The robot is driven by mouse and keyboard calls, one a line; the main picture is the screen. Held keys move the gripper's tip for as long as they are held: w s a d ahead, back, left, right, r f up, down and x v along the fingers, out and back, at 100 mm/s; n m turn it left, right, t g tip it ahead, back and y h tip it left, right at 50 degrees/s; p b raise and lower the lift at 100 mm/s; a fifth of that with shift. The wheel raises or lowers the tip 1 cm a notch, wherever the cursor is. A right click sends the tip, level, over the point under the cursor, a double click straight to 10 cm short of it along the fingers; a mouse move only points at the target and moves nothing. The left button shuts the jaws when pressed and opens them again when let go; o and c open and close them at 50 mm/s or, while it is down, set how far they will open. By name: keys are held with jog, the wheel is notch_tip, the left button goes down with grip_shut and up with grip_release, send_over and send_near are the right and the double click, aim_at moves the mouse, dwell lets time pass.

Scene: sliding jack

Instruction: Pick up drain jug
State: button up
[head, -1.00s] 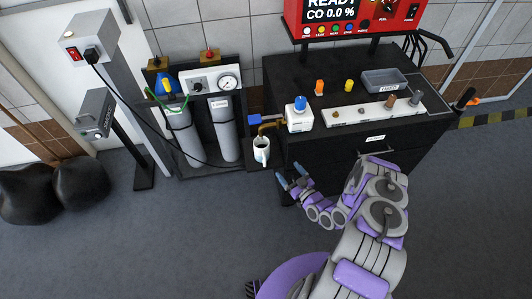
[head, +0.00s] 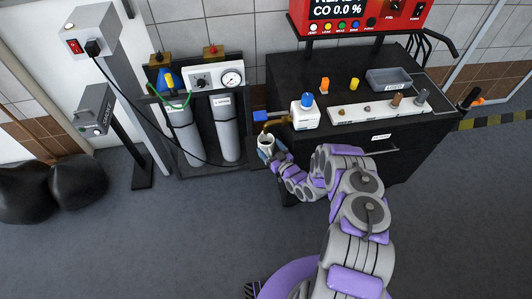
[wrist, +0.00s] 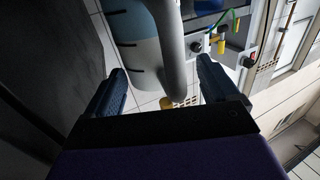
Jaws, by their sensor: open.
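The drain jug (head: 265,141) is a small white jug standing under the brass tap (head: 270,125) at the left of the black cabinet. My gripper (head: 272,155) is at its front side, partly covering it in the head view. In the wrist view my gripper (wrist: 165,92) is open, with a dark blue finger on each side. A grey curved bar, apparently the jug's handle (wrist: 173,50), lies between the fingers, apart from both. Behind it is a pale, bluish body with black marks, apparently the jug (wrist: 135,45).
A white box with a blue knob (head: 305,112) sits on the cabinet (head: 350,150) right of the jug. Gas cylinders (head: 226,130) stand in a black rack to the left. A black cable hangs by them. The floor (head: 180,230) in front is clear.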

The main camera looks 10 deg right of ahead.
jog(key=shift+w+a, duration=0.4)
jog(key=shift+a, duration=0.05)
jog(key=shift+d, duration=0.9)
jog(key=c, duration=0.3)
jog(key=shift+s+a, duration=0.1)
jog(key=shift+a, duration=0.65)
jog(key=c, duration=0.6)
jog(key=shift+d, duration=0.1)
jog(key=c, duration=0.3)
jog(key=shift+d, duration=0.35)
jog(key=shift+c, duration=1.4)
jog(key=shift+d, duration=0.1)
grip_shut()
